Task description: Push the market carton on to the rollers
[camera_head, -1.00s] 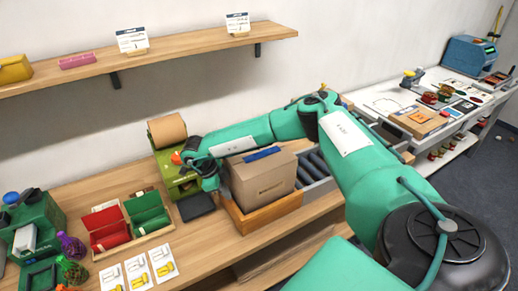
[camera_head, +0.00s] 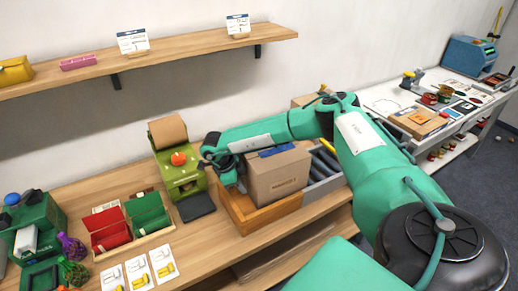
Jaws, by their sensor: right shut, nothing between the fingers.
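The market carton (camera_head: 280,180) is a closed brown box with a blue strip on its top. It stands upright at the right part of a shallow wooden tray (camera_head: 238,213). The grey roller track (camera_head: 322,178) lies just to the right of the carton, partly hidden behind it and my right arm. My right gripper (camera_head: 231,182) is shut and empty, low at the carton's left side. It appears to touch that side, but the exact contact is hard to see. My left gripper is not in view.
A green dispenser with a brown roll (camera_head: 168,132) and a dark pad (camera_head: 196,207) stand left of the tray. Red and green bins (camera_head: 130,225), cards and a green machine (camera_head: 35,230) lie further left. A wall shelf (camera_head: 190,45) runs above.

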